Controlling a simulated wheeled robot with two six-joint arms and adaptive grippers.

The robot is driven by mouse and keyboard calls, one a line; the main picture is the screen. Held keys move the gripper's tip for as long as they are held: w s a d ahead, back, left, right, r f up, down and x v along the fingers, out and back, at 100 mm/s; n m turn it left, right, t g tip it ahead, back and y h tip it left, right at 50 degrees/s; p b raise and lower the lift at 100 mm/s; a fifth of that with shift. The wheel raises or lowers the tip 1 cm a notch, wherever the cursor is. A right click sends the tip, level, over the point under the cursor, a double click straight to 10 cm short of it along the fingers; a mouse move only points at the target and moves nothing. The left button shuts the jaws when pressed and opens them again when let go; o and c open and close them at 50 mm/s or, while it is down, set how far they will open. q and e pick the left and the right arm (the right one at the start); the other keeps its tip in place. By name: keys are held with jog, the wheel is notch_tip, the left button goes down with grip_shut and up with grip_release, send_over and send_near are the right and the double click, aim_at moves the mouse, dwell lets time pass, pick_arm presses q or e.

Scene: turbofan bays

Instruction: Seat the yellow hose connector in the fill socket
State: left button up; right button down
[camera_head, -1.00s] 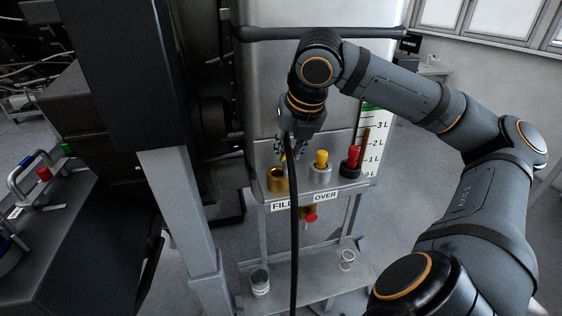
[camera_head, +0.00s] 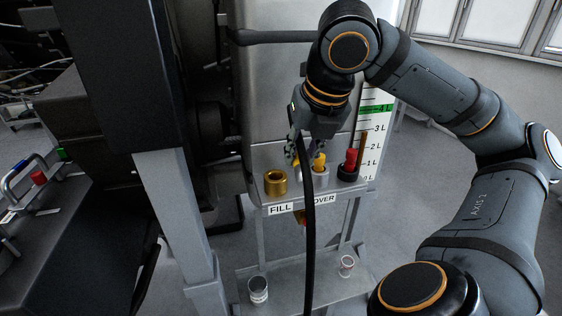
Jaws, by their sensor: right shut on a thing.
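The fill socket (camera_head: 275,184) is a brass ring at the left of a small shelf, above the label FILL. Its dark opening shows and nothing stands in it. My right gripper (camera_head: 305,158) is shut on the yellow hose connector (camera_head: 297,168), mostly hidden by the fingers and the black hose (camera_head: 308,240). The hose hangs down in front of the shelf. The gripper is to the right of the fill socket, near the silver socket (camera_head: 321,179). Its height above the shelf is hard to tell. My left gripper is not in view.
A yellow plug (camera_head: 319,160) stands at the silver socket, above the label OVER. A red plug (camera_head: 351,159) stands in a black socket (camera_head: 348,173) at right. Two cups (camera_head: 258,290) (camera_head: 347,265) stand on the lower shelf (camera_head: 305,280). A grey post (camera_head: 180,220) rises at left.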

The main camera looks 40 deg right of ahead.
jog(key=w+d+f+p, duration=0.1)
jog(key=w, duration=0.1)
jog(key=w+d+f+p, duration=0.1)
jog(key=w, duration=0.2)
jog(key=w+f+p, duration=0.1)
jog(key=w, duration=0.2)
jog(key=shift+d+f, duration=0.4)
jog(key=shift+w+f, duration=0.1)
jog(key=shift+f, duration=0.15)
jog(key=shift+p, duration=0.4)
jog(key=w+p, duration=0.1)
jog(key=w+f+p, duration=0.1)
jog(key=p, duration=0.1)
jog(key=shift+w+d+f, duration=0.1)
jog(key=shift+d, duration=0.3)
jog(key=shift+w+d+f, duration=0.1)
jog(key=shift+w+f, duration=0.05)
jog(key=shift+f, duration=0.2)
jog(key=c, duration=1.4)
grip_release()
jog(key=o, duration=0.3)
jog(key=shift+w, duration=0.15)
